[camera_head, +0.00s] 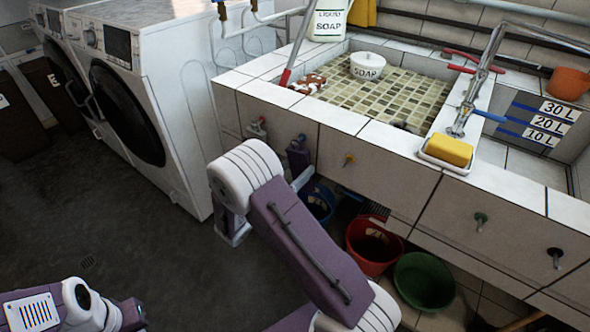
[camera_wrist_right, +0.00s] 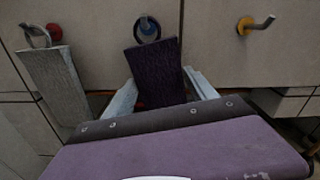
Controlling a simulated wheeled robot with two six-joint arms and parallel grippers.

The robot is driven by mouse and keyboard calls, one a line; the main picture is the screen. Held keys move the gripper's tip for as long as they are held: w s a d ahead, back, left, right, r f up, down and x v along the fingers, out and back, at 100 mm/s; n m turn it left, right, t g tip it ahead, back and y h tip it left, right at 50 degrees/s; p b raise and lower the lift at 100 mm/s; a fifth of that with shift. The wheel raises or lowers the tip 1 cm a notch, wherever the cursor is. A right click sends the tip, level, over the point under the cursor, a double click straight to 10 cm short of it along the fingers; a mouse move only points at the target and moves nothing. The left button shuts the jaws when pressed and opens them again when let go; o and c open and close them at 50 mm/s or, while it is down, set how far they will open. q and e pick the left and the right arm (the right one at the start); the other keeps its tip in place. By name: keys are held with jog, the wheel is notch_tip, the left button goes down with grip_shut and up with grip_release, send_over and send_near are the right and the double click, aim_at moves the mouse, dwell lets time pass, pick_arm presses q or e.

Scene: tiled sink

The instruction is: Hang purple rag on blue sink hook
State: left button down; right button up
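The purple rag (camera_wrist_right: 158,72) hangs at the blue hook (camera_wrist_right: 147,27) on the sink front; its top edge is just below the hook, and its loop appears to be around it. The rag also shows in the head view (camera_head: 299,158). My right gripper (camera_wrist_right: 160,78) is open, its two pale fingers apart on either side of the rag's lower part. In the head view my right arm partly hides this gripper. Only part of my left arm (camera_head: 85,305) shows at the lower left; its finger state is unclear.
A grey rag (camera_wrist_right: 57,85) hangs left at the red hook (camera_wrist_right: 54,32). The yellow hook (camera_wrist_right: 256,24) to the right is bare. Red (camera_head: 373,245) and green (camera_head: 424,281) buckets stand below the sink. A washing machine (camera_head: 150,95) stands to the left. Floor in front is clear.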

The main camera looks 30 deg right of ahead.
jog(key=o, duration=0.3)
jog(key=shift+s+a+r, duration=0.1)
jog(key=shift+a, duration=0.25)
jog(key=p+v, duration=0.3)
jog(key=v, duration=0.5)
jog(key=shift+s+a, duration=0.15)
